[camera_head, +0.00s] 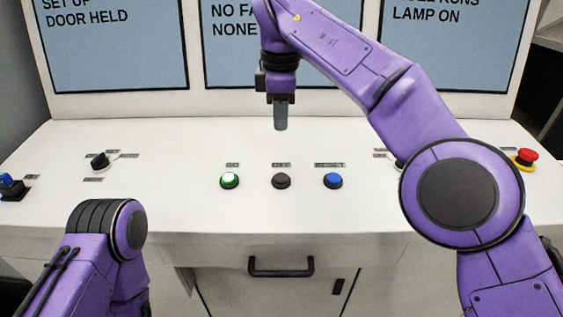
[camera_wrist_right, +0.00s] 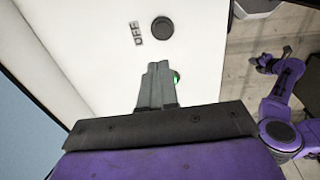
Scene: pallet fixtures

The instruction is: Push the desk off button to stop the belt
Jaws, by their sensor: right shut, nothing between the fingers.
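The off button is a black round button (camera_head: 281,181), in the middle of a row of three on the white desk (camera_head: 180,215). In the right wrist view the black button (camera_wrist_right: 162,27) has the label OFF beside it. My right gripper (camera_head: 281,127) is shut and empty, pointing down above the desk, behind the black button in the head view and apart from it. Its fingers (camera_wrist_right: 158,68) partly cover the green button (camera_wrist_right: 176,77) in the wrist view. My left gripper is outside the head view; a small dark arm end (camera_wrist_right: 266,63) in the wrist view seems to be it.
A lit green button (camera_head: 229,180) stands left of the black one and a blue button (camera_head: 333,180) right of it. A black knob (camera_head: 100,160) is further left; a red mushroom button (camera_head: 527,156) is far right. Screens (camera_head: 115,50) rise behind. A drawer handle (camera_head: 281,272) is in front.

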